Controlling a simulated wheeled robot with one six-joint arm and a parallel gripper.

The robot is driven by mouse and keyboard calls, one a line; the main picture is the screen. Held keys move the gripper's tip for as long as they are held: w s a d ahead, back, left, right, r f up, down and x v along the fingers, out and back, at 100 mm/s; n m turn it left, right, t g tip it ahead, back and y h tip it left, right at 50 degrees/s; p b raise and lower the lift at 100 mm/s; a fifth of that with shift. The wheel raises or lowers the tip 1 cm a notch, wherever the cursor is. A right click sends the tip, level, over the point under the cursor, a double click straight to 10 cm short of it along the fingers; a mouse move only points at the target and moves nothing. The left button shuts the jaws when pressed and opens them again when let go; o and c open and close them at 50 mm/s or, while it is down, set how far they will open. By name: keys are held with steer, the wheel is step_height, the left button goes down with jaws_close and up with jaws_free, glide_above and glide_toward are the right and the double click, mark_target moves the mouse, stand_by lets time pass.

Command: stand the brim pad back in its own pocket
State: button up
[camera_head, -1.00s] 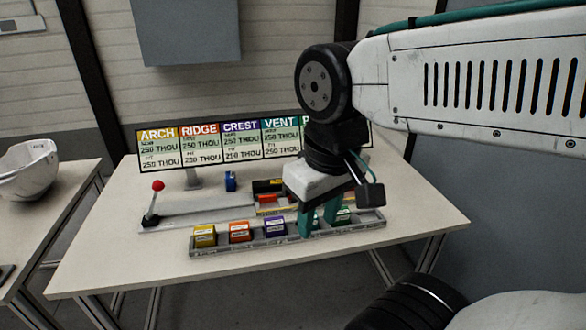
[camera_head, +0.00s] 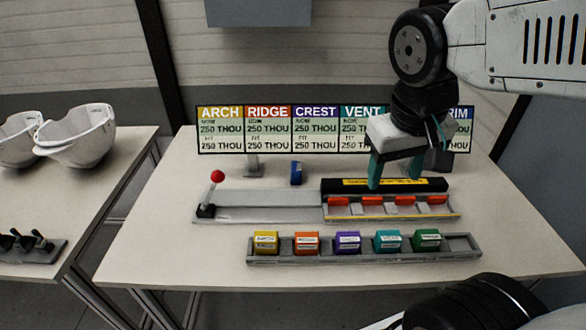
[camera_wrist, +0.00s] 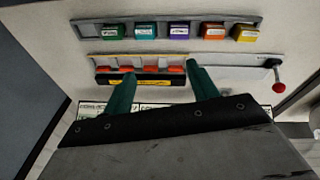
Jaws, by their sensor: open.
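A small dark blue block (camera_head: 296,172), matching the blue RIM heading on the sign, stands on the table behind the grey slide fixture; I take it as the brim pad. It does not show in the wrist view. The long grey rack (camera_head: 364,258) in front holds yellow, orange, purple, teal and green (camera_head: 427,238) pads in a row. Its right-end pocket (camera_head: 460,244) is empty; it shows at the rack's left end in the wrist view (camera_wrist: 88,30). My gripper (camera_head: 395,180) is open and empty, above the black bar, right of the blue block.
A fixture with a black bar (camera_head: 340,186) and several orange pieces lies under my gripper. A red-knobbed lever (camera_head: 217,177) stands at its left end. The labelled sign (camera_head: 280,130) rises behind, partly hidden by my arm. White helmet shells (camera_head: 78,138) sit on the left table.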

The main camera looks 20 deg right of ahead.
steer(key=w+d+f+m+h, duration=0.1)
steer(key=w+f, duration=0.1)
steer(key=w, duration=0.5)
steer(key=m+t, duration=0.1)
steer(key=t, duration=0.3)
glide_toward(296, 167)
steer(key=shift+y, duration=0.3)
steer(key=x, duration=0.4)
steer(key=shift+w+d+f, duration=0.1)
steer(key=shift+w+d, duration=0.1)
steer(key=shift+d, duration=0.1)
steer(key=shift+x, duration=2.8)
steer(key=shift+s+f, duration=0.1)
steer(key=c, duration=1.2)
steer(key=shift+o, duration=0.2)
